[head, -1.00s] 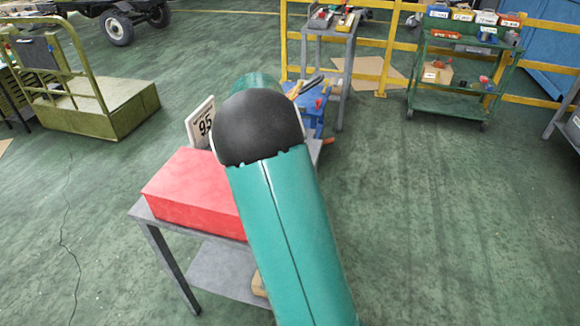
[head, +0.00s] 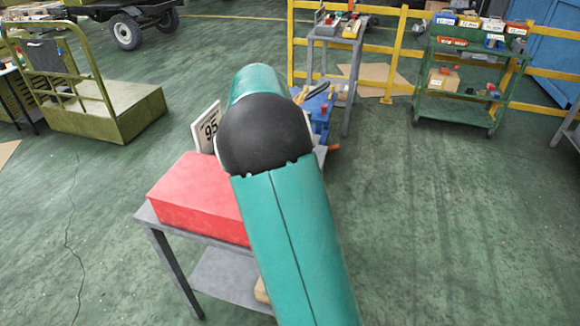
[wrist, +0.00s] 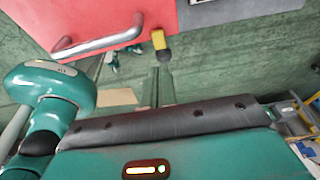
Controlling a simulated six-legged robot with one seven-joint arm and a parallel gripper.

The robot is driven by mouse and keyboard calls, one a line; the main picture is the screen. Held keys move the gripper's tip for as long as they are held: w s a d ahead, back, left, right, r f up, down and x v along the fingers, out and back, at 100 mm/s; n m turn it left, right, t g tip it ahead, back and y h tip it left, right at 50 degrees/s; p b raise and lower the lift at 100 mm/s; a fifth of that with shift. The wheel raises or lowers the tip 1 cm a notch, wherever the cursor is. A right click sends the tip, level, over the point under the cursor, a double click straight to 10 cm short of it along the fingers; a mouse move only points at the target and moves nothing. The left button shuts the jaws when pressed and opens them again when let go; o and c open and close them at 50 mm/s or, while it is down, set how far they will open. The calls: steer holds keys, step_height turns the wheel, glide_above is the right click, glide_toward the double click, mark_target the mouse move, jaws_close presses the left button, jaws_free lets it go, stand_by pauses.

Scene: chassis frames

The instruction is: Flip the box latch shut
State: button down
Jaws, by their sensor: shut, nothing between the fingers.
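The red box (head: 200,205) sits on a grey table in the head view, partly covered by my teal arm. In the wrist view its red face (wrist: 105,18) fills the top, with a metal bar handle (wrist: 98,40). A small yellow-and-dark piece that looks like the latch (wrist: 160,43) hangs at the box's edge, right of the handle. My gripper (wrist: 163,70) shows as narrow fingers just below the latch in the wrist view. It is shut and empty. I cannot tell whether it touches the latch. In the head view the arm hides the gripper and latch.
The grey table (head: 152,215) has a lower shelf (head: 222,275). A blue item (head: 318,105) is beyond the arm. A green cart (head: 470,80) and yellow railing stand farther back. Floor to the right is clear.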

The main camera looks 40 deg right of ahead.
steer(key=d+v, duration=0.1)
steer(key=v, duration=0.6)
steer(key=shift+a, duration=0.4)
steer(key=shift+s, duration=0.1)
steer(key=s+a+r+n+t+y, duration=0.2)
steer(key=s+a+r+n+t, duration=0.25)
steer(key=s+a+n, duration=0.9)
steer(key=s+a+f+n+t, duration=0.3)
steer(key=s+a+n, duration=0.7)
steer(key=n, duration=0.5)
steer(key=shift+s+a+f, duration=0.35)
steer(key=shift+s+f, duration=0.2)
steer(key=shift+s, duration=0.3)
